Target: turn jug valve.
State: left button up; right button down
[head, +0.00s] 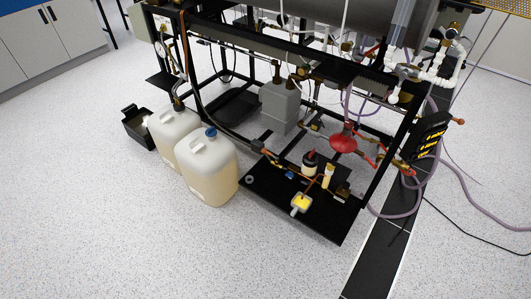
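Two translucent jugs stand side by side on the floor at the left of the rig. The front jug (208,172) is upright and has a blue cap (211,132) and pale liquid inside. The rear jug (170,124) is partly hidden behind it and has a dark fitting (178,105) with a line running up from it. Which part is the jug valve is too small to tell for sure. Neither of my grippers is in view.
The black-framed rig (290,45) holds pipes, hoses and a red round part (343,144). A low black plate (318,218) carries small fittings and a yellow part (301,203). A black bin (138,128) stands beside the jugs. The floor in front is clear.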

aim_at(264, 150)
jog(key=i+z, duration=0.15)
jog(key=i, duration=0.4)
jog(key=i+j+z, duration=0.2)
jog(key=i, duration=0.35)
jog(key=i+j+z, duration=0.15)
jog(key=i, duration=0.4)
